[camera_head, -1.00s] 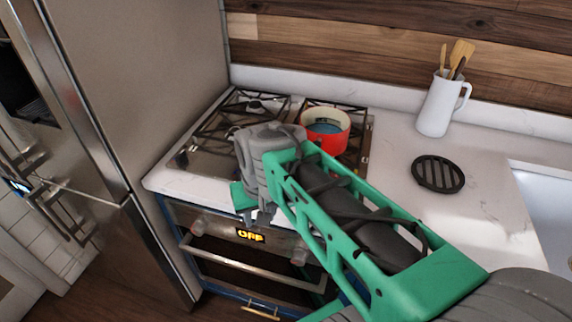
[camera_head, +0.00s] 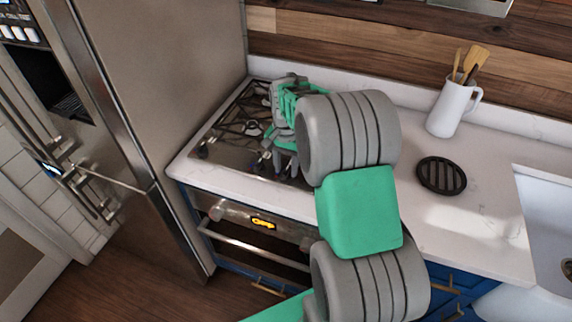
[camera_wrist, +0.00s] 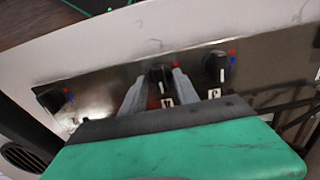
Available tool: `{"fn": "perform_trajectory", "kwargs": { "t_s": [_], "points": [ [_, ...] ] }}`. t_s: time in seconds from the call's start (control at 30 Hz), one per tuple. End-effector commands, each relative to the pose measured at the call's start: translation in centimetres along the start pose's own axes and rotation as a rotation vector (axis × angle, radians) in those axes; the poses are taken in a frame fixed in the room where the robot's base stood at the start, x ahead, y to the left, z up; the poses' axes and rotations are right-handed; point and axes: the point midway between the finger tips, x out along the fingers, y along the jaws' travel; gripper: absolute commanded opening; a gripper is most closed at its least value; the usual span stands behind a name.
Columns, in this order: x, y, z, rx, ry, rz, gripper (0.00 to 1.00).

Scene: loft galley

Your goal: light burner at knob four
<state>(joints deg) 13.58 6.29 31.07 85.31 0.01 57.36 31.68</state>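The black knob (camera_wrist: 160,73) with the label that looks like 4 sits on the metal cooktop strip, in the middle of the wrist view. My gripper (camera_wrist: 158,77) has one grey finger on each side of this knob, with a small gap apparently showing at each side. It looks open, around the knob rather than closed on it. In the head view my gripper (camera_head: 278,165) is low over the front of the cooktop (camera_head: 228,157), and my arm hides much of the cooktop. No flame shows on the visible burners.
A knob labelled 3 (camera_wrist: 216,66) is close beside the right finger. Another knob (camera_wrist: 50,100) is farther left. The oven (camera_head: 250,245) is below the counter. A white jug with utensils (camera_head: 452,108) and a black round trivet (camera_head: 441,175) stand right of my arm.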

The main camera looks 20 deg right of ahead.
Motion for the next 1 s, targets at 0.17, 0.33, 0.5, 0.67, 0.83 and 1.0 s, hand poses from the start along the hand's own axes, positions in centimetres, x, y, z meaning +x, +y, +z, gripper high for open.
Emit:
{"fn": "perform_trajectory", "kwargs": {
  "t_s": [0.17,0.33,0.5,0.67,0.83,1.0],
  "points": [
    [0.32,-0.01,0.01,-0.001,0.000,0.000,0.36],
    [0.30,-0.01,0.01,-0.001,0.000,0.000,0.30],
    [0.28,-0.01,0.01,-0.001,0.001,0.000,0.16],
    [0.27,-0.01,0.01,-0.001,0.001,0.000,0.03],
    [0.26,-0.01,0.01,-0.001,0.001,0.000,0.00],
    [0.25,-0.02,0.01,-0.001,0.001,-0.001,0.00]
  ]
}}
